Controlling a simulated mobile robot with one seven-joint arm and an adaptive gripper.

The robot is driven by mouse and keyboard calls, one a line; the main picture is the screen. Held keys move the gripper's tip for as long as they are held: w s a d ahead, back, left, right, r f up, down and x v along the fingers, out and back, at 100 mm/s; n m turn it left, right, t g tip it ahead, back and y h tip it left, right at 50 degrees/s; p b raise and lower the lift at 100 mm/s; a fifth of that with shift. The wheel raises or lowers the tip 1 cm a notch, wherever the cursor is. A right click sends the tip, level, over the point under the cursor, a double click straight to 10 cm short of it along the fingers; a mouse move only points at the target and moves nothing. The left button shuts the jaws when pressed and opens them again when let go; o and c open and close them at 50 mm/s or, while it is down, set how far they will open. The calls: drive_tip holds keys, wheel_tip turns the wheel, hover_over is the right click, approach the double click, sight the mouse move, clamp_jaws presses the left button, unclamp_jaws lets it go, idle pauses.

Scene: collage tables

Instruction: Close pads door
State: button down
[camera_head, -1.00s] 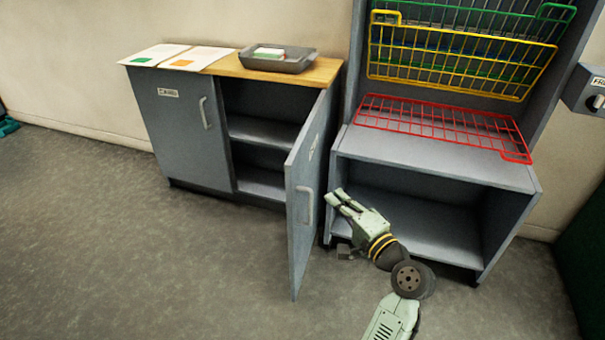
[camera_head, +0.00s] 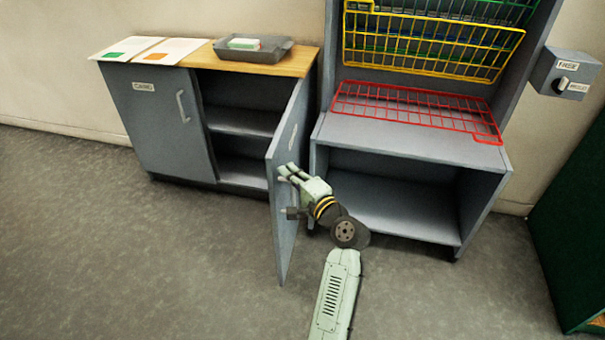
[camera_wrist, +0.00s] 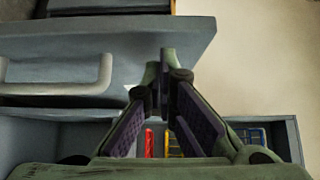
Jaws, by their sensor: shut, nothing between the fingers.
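The right-hand cabinet door (camera_head: 285,240) is grey and stands swung wide open from the low cabinet, its label too slanted to read. I take it for the pads door. My gripper (camera_head: 281,173) is at the door's outer face, near its free edge, and covers the handle. In the wrist view the door (camera_wrist: 130,38) fills the upper left with its grey bar handle (camera_wrist: 62,76). My gripper (camera_wrist: 163,58) is shut and empty there, with its fingertips over the door panel right of the handle. Whether they touch it cannot be told.
The left cabinet door (camera_head: 150,122) is closed and labelled CARDS. A grey tray (camera_head: 278,54) and paper sheets lie on the wooden top. A shelf unit (camera_head: 400,135) with red (camera_head: 375,103) and yellow (camera_head: 405,65) wire racks stands close right of the open door. Floor in front is clear.

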drive_tip(key=shift+a, duration=0.2)
